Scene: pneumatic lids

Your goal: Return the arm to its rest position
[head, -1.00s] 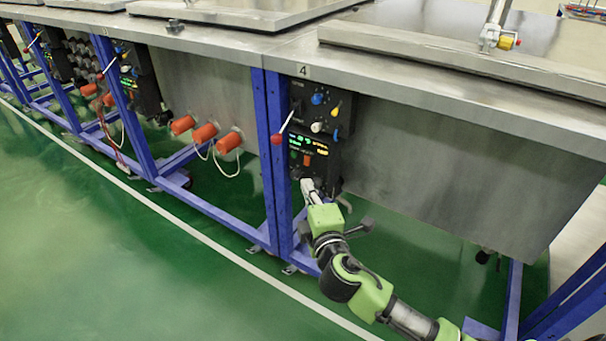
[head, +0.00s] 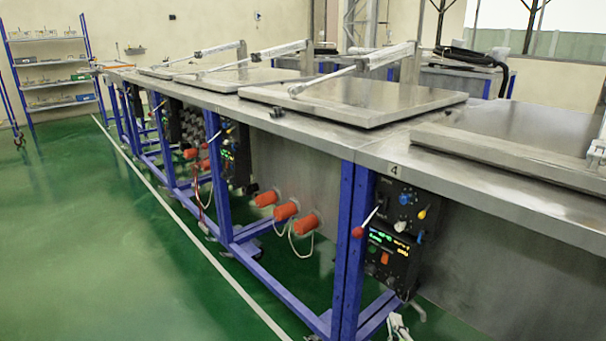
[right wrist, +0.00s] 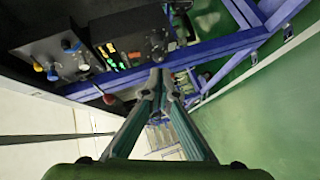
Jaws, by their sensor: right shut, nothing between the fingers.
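My right gripper (head: 397,325) shows at the bottom edge of the head view, just below the control panel (head: 393,238) of station 4. Most of my right arm is cut off there. In the right wrist view the two fingers of the gripper (right wrist: 160,75) come together at their tips, with nothing between them. The panel shows beyond the fingertips at the upper left of that view, with its knobs and lit displays. I cannot tell the exact gap between the fingertips and the panel. My left gripper is in neither view.
A red-knobbed lever (head: 358,232) sticks out beside the panel. Blue frame posts (head: 347,250) carry the steel worktop (head: 375,150), which has flat lids (head: 352,98) on it. Orange plugs (head: 286,210) project from the neighbouring tank. The green floor (head: 110,240) at left is clear.

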